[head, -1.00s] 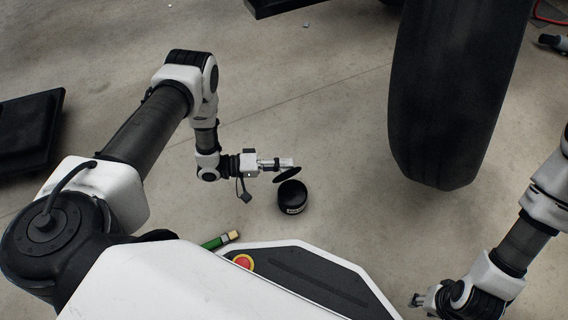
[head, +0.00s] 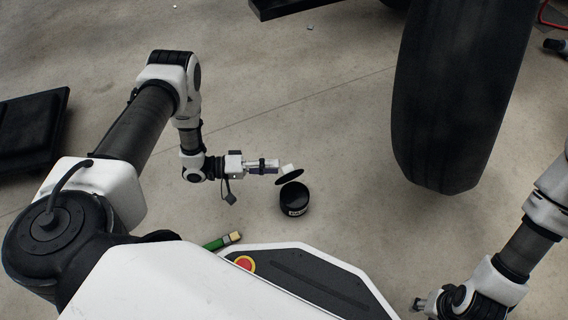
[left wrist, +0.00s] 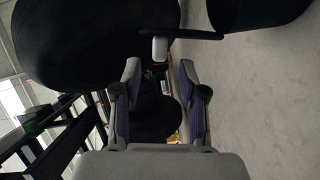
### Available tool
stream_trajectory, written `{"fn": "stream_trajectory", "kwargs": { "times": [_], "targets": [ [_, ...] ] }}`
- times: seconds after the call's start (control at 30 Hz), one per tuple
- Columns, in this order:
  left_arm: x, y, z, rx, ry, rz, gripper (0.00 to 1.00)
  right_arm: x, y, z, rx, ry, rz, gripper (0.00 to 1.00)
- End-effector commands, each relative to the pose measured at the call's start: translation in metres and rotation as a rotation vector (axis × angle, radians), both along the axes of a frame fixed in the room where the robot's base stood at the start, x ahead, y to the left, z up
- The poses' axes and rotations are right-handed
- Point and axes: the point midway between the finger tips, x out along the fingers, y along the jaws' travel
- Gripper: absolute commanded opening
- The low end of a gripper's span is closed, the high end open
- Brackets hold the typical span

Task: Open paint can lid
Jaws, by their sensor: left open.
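The black paint can (head: 294,202) stands on the floor in the head view, with a pale label on its side. Its round black lid (head: 289,178) is tilted above the can's far left edge; I cannot tell whether they touch. A white block-like handle (head: 288,168) is on the lid. My left gripper (head: 276,166) is open and empty, just left of the handle. In the left wrist view the handle (left wrist: 160,49) is beyond the open fingertips (left wrist: 159,68), and the can (left wrist: 255,12) is partly in view. My right gripper (head: 418,303) is low at right, its jaws too small to read.
A large black tyre (head: 462,100) stands right of the can. A green brush-like object (head: 222,241) with a pale tip lies beside my base. A black flat object (head: 30,130) is at far left. The floor around the can is mostly clear.

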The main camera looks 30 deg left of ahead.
Motion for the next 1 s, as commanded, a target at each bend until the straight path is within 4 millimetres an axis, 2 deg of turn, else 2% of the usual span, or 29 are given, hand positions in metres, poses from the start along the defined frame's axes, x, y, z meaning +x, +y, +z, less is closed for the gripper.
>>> {"fn": "stream_trajectory", "kwargs": {
  "times": [0.1, 0.3, 1.0],
  "targets": [
    [-0.016, 0.03, 0.002, 0.002, 0.0, 0.006, 0.42, 0.0, 0.0, 0.0, 0.0, 0.0, 0.0, 0.4],
    [-0.034, 0.059, 0.005, 0.001, 0.0, 0.002, 0.42, 0.0, 0.0, 0.0, 0.0, 0.0, 0.0, 0.4],
    [-0.037, 0.063, 0.006, 0.0, 0.001, -0.001, 0.42, 0.0, 0.0, 0.0, 0.0, -0.001, 0.0, 0.4]
  ]
}}
